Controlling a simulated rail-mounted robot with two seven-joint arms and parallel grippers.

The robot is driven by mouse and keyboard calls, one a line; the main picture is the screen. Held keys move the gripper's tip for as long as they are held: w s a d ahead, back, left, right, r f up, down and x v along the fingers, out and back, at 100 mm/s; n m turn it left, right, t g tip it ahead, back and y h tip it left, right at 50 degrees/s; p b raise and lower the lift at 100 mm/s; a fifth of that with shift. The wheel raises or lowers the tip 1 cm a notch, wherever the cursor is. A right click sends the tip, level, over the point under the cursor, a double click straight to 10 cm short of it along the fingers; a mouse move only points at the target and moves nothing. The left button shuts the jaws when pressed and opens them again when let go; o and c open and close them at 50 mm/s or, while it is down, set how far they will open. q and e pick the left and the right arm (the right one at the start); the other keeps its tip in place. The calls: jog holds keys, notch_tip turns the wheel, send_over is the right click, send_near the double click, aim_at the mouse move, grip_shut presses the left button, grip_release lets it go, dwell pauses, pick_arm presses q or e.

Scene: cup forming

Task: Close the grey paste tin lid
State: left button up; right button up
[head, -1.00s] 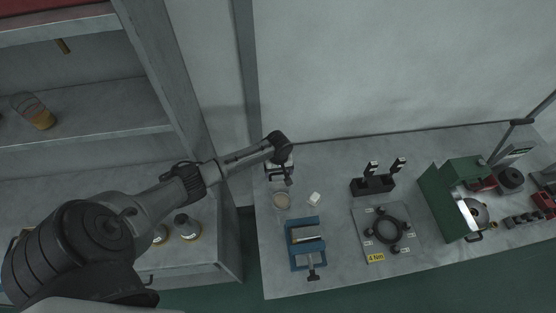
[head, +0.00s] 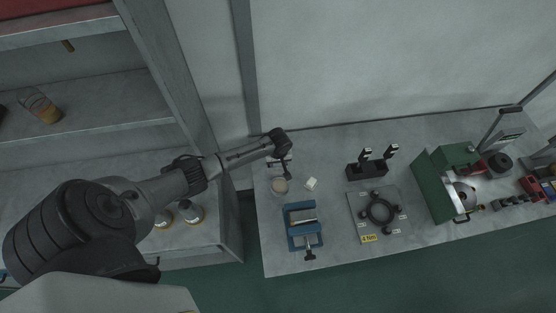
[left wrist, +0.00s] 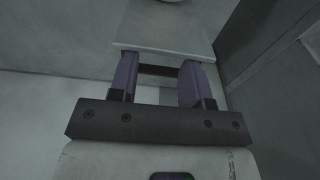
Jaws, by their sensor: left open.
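The paste tin (head: 280,186) is a small round tin with a beige top or content, near the left end of the grey bench in the head view. I cannot make out its lid separately. My left gripper (head: 284,172) is just behind the tin, close to it; contact cannot be told. In the left wrist view, the left gripper (left wrist: 160,72) shows two purple-grey fingers apart, with nothing between them. My right gripper is out of view.
A small white block (head: 312,184) lies right of the tin. A blue vise (head: 303,226) stands in front. Further right are a black stand (head: 367,170), a plate with a black ring (head: 380,211) and a green machine (head: 440,185). A shelf unit (head: 180,90) stands left.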

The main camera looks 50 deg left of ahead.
pick_arm(q)
jog(key=o, duration=0.6)
jog(key=shift+s+a, duration=0.15)
jog(key=o, duration=0.3)
jog(key=shift+w+d, duration=0.25)
jog(key=shift+d, duration=0.05)
jog(key=shift+a, duration=0.1)
jog(key=shift+s, duration=0.1)
notch_tip(320, 180, up, 14)
jog(key=d, duration=0.1)
jog(key=shift+s+f+p, duration=0.15)
jog(key=shift+s+p, duration=0.15)
jog(key=shift+p, duration=0.1)
jog(key=shift+d, duration=0.1)
jog(key=shift+c, duration=0.4)
